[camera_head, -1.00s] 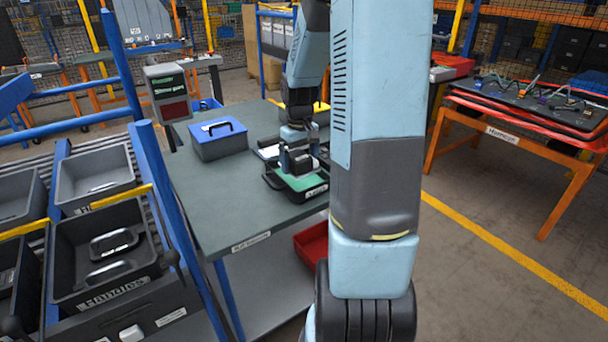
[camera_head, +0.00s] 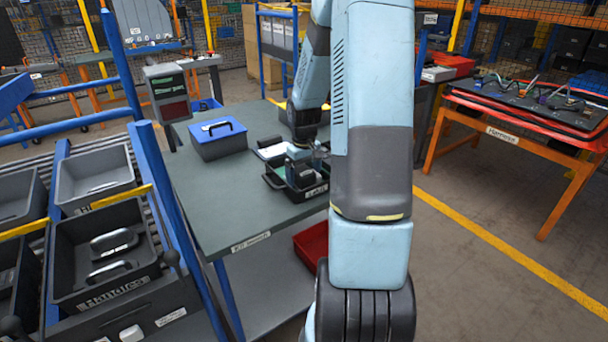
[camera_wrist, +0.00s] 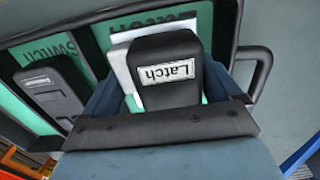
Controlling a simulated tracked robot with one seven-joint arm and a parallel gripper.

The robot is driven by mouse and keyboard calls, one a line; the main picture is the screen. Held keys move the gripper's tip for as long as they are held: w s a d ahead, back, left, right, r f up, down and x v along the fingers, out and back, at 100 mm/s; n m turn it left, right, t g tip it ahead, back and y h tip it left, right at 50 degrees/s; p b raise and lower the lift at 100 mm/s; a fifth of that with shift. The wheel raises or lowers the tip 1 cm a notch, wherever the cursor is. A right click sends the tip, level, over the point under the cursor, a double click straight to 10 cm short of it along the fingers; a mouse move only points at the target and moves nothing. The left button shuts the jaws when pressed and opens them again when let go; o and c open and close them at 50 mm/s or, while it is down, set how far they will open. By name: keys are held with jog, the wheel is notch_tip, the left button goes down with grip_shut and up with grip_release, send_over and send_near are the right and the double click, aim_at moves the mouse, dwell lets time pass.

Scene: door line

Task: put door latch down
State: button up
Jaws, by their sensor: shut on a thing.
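The door latch (camera_wrist: 166,80) is a dark block with a white "Latch" label and a pale plate behind it. It sits between the fingers of my gripper (camera_wrist: 163,98) in the wrist view, and the gripper is shut on it. In the head view my gripper (camera_head: 300,172) is low over a black kit tray (camera_head: 312,194) on the grey bench. The tray has a green lining with printed outlines. The latch is at its outline, but I cannot tell whether it touches the tray floor. My arm hides part of the tray in the head view.
A dark switch (camera_wrist: 50,88) lies in the tray beside the latch, at the left of the wrist view. The front left of the bench is clear.

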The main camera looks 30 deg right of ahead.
aim_at(303, 168)
jog(key=o, duration=1.1)
notch_tip(303, 168, up, 12)
jog(key=shift+f, duration=0.25)
jog(key=s+a+r+t+h, duration=0.1)
jog(key=s+a+r+t, duration=0.2)
jog(key=s+a+r, duration=0.85)
jog(key=s+a+r+t, duration=0.1)
jog(key=s+a, duration=0.1)
jog(key=s, duration=0.1)
jog(key=s+a+r, duration=0.2)
jog(key=s+a, duration=0.1)
jog(key=s, duration=0.1)
jog(key=s+a+r+t+y, duration=0.1)
jog(key=s+a+r, duration=0.1)
jog(key=s, duration=0.2)
jog(key=shift+s+a+t, duration=0.1)
jog(key=shift+a+t, duration=0.05)
jog(key=shift+t, duration=0.15)
